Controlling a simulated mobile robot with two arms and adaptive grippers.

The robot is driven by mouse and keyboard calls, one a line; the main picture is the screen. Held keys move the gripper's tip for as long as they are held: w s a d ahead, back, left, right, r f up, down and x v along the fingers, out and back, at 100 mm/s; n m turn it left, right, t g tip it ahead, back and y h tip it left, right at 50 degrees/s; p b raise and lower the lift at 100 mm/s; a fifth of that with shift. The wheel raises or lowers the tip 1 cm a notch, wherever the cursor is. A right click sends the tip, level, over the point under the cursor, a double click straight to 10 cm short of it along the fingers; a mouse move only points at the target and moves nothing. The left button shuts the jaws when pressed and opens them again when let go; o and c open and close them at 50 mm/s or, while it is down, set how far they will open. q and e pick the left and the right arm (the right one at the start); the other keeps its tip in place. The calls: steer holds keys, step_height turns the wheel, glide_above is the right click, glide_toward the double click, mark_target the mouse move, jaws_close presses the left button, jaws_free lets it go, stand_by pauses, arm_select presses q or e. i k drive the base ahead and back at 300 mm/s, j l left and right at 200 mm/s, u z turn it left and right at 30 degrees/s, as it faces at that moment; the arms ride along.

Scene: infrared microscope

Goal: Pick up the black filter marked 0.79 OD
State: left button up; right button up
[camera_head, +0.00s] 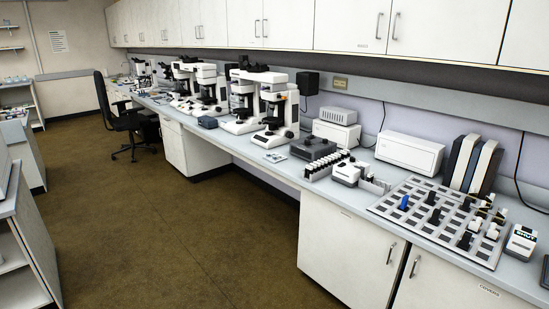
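Several small black filters stand in a grey slotted tray (385,211) on the bench at the right. One black filter (431,198) is toward the tray's back left, another black filter (435,216) is near its middle, and a third black filter (464,241) is near its front right. Their markings are too small to read, so I cannot tell which is 0.79 OD. A blue filter (404,202) stands at the tray's left. Neither of my grippers is in view.
White microscopes (275,110) line the bench to the left. A rack of black-topped bottles (325,165) and a white box (409,152) stand left of and behind the tray. A small labelled device (520,242) sits at its right. The brown floor (190,235) before the bench is clear.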

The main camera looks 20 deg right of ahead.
mark_target(369, 176)
steer(key=i+z, duration=0.35)
steer(key=z, duration=0.15)
steer(key=i+z, duration=0.3)
steer(key=z, duration=0.15)
steer(key=i+j+z, duration=0.25)
steer(key=z, duration=0.25)
steer(key=i+j+z, duration=0.3)
steer(key=z, duration=0.15)
steer(key=i+j+z, duration=0.15)
steer(key=j+z, duration=0.35)
steer(key=l, duration=0.1)
